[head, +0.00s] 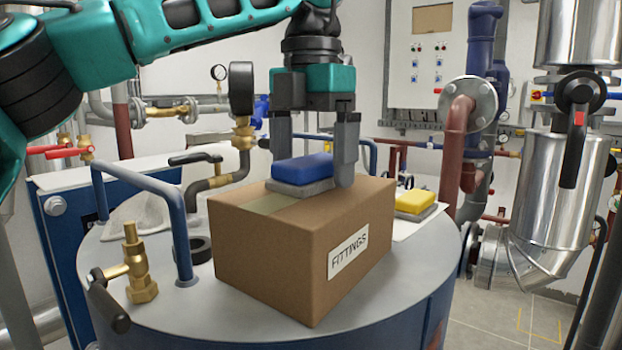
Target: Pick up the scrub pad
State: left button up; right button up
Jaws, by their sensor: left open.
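A scrub pad (302,170) with a blue top and a grey underside lies flat on a closed cardboard box (265,258) labelled FITTINGS. My left gripper (314,172) is open and points down over the box. Its right finger is at the right end of the blue pad, and its left finger drops behind the pad's left back part, where its tip is hidden. I cannot tell whether either finger touches the pad. A second pad, yellow over grey (415,203), lies behind the box to the right. My right gripper is not in view.
The box stands on a round grey tank top (400,278) with blue handrails (178,225). A brass valve (138,265) and a black ring (197,250) are left of the box. A pressure gauge and pipework rise behind. Bare tank top shows at the front right.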

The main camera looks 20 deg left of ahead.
pick_arm(q)
jog(key=shift+f, duration=0.2)
jog(key=c, duration=1.2)
